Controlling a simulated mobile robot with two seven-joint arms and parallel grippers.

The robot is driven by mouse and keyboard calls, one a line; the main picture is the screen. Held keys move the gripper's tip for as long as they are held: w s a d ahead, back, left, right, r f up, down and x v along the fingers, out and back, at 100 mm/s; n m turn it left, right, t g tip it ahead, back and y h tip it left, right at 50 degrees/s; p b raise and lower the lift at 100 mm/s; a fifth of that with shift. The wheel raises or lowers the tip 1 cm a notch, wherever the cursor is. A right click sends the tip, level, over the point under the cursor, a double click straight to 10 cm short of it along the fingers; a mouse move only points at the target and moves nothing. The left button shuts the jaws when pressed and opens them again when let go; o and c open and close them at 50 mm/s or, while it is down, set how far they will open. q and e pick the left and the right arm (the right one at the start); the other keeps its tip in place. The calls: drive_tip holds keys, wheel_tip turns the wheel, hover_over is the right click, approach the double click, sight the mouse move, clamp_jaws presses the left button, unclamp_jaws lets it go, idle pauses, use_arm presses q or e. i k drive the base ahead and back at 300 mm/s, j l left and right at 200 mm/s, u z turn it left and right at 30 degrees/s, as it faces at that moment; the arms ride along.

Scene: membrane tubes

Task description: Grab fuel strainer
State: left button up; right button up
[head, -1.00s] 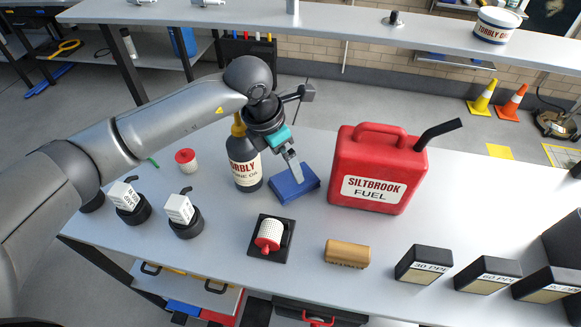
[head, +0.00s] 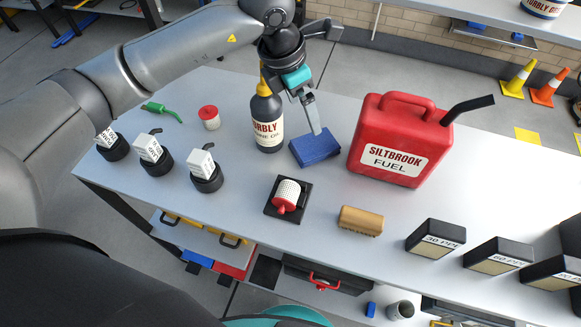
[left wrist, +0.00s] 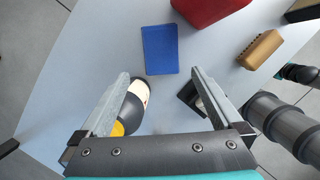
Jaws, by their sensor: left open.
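A white perforated cylinder with a red end (head: 288,195), which looks like the strainer, lies in a black square tray (head: 271,211) near the table's front edge. A similar small white piece with a red top (head: 209,117) stands farther back left. I cannot tell for sure which is the fuel strainer. My left gripper (head: 313,115) hangs over the blue block (head: 318,150), beside the oil bottle. In the left wrist view its jaws (left wrist: 160,98) are apart and empty; the right finger partly hides the black tray (left wrist: 187,95). My right gripper is not seen.
The oil bottle (head: 267,125) stands close left of the gripper; a red fuel can (head: 390,145) stands right. Several black-based pieces (head: 206,174) stand left. The table between is clear.

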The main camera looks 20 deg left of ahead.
sight(286, 198)
drive_tip(key=k+j+z, duration=0.15)
drive_tip(key=z, duration=0.2)
drive_tip(key=k+j+z, duration=0.1)
drive_tip(key=z, duration=0.25)
drive_tip(key=k+z, duration=0.35)
